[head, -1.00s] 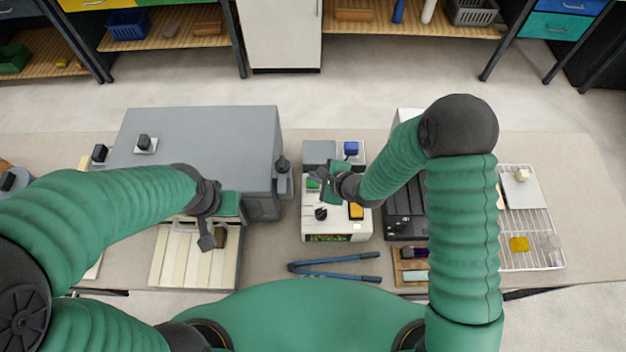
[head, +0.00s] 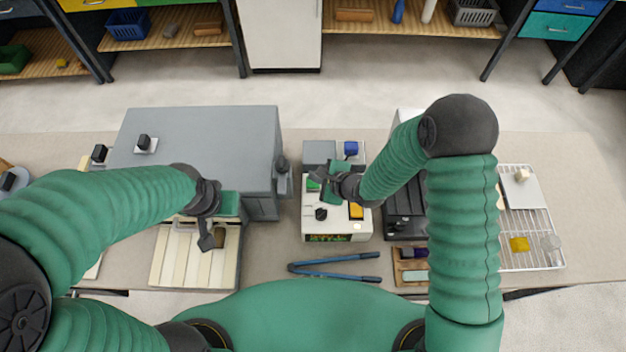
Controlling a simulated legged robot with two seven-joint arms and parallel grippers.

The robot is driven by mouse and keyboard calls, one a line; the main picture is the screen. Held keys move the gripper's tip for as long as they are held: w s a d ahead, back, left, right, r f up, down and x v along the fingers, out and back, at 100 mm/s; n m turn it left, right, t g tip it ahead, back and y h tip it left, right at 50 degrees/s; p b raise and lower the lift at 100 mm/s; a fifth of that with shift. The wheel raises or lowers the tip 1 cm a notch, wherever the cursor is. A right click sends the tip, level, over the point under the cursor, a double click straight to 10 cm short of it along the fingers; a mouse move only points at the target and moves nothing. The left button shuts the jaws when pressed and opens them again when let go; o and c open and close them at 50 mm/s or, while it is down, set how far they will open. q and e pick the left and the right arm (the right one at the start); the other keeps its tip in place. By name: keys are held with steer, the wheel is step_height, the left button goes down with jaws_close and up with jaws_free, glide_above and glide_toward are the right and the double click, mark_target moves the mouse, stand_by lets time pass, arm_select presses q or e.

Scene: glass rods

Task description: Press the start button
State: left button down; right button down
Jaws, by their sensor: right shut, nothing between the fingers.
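A white control box (head: 340,229) stands in the middle of the table, with a green display strip on its front. On its top are a green button (head: 313,185), a black knob (head: 321,214), a yellow-orange switch (head: 356,211) and a blue part (head: 351,149) at the back. My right gripper (head: 319,177) is over the box, shut and empty, with its tips at or just above the green button. I cannot tell whether they touch it, as the gripper partly covers it. My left gripper (head: 206,243) hangs over a slatted cream board (head: 180,262); its fingers are too unclear to judge.
A large grey machine (head: 205,140) stands at the left. Blue-handled tongs (head: 335,264) lie in front of the box. A wire rack (head: 535,225) with small items is at the right. A dark case (head: 403,215) sits beside the box.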

mark_target(315, 184)
steer(key=shift+f, duration=0.1)
steer(key=shift+f, duration=0.25)
steer(key=shift+s+f+b, duration=0.1)
steer(key=shift+f+b, duration=0.3)
steer(key=shift+f, duration=0.1)
stand_by(0.6)
steer(key=shift+r+p, duration=0.9)
step_height(315, 184, up, 5)
steer(key=p, duration=0.4)
steer(key=shift+r+p, duration=0.15)
steer(key=shift+p, duration=0.25)
